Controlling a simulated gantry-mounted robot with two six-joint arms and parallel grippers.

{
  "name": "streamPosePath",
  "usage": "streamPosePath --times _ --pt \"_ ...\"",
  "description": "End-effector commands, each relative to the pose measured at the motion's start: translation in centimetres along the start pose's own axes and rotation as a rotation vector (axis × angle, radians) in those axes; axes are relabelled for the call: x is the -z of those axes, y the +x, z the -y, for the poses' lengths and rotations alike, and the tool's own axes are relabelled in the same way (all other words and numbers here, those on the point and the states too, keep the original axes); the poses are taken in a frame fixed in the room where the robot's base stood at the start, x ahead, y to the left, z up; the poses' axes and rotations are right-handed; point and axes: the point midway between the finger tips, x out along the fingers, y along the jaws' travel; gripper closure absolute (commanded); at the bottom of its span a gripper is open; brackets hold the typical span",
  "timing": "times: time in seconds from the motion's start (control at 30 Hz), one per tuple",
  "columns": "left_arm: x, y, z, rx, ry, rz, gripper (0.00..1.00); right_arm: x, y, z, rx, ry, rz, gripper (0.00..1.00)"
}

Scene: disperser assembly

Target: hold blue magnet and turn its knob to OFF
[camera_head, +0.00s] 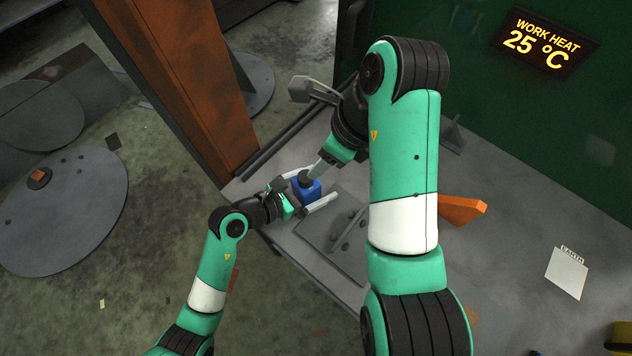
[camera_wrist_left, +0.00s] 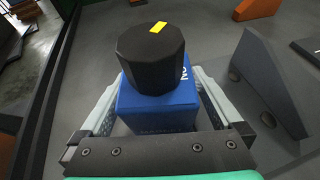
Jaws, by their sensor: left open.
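The blue magnet (camera_head: 309,190) stands on the grey table. In the left wrist view it is a blue block (camera_wrist_left: 158,108) with a black faceted knob (camera_wrist_left: 152,58) on top. The knob has a yellow mark (camera_wrist_left: 158,27), which points away from my left gripper. The letters ON show on the block's top, right of the knob. My left gripper (camera_head: 317,185) is open, its fingers on either side of the magnet, with the block between them. My right gripper (camera_head: 322,166) appears beside the knob in the head view; its fingers are too small to judge.
A grey plate with bracket parts (camera_head: 335,235) lies close to the magnet's right. An orange piece (camera_head: 461,208) and a white EARTH card (camera_head: 567,272) are farther right. An orange-brown column (camera_head: 195,85) stands behind left. The table's left edge is near.

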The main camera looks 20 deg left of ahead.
Motion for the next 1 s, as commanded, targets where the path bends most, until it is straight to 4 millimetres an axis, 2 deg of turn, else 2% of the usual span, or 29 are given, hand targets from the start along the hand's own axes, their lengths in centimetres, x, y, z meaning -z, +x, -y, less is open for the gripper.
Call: streamPosePath --times 0.2,0.23,0.77,0.97,1.0 --pt "-0.02 0.06 0.00 0.000 0.000 0.000 0.00 0.00 0.00 0.00 0.000 0.000 0.000 0.50" --pt "-0.02 0.05 0.00 0.000 0.000 0.000 0.04 0.00 0.00 0.00 0.000 0.000 0.000 0.50" --pt "-0.01 0.02 0.00 0.000 0.000 0.000 0.99 0.00 0.00 0.00 0.000 0.000 0.000 0.50" --pt "-0.01 0.02 0.00 0.000 0.000 0.000 1.00 0.00 0.00 0.00 0.000 0.000 0.000 0.50" --pt "-0.01 0.02 0.00 0.000 0.000 0.000 0.41 0.00 0.00 0.00 0.000 0.000 0.000 0.50"
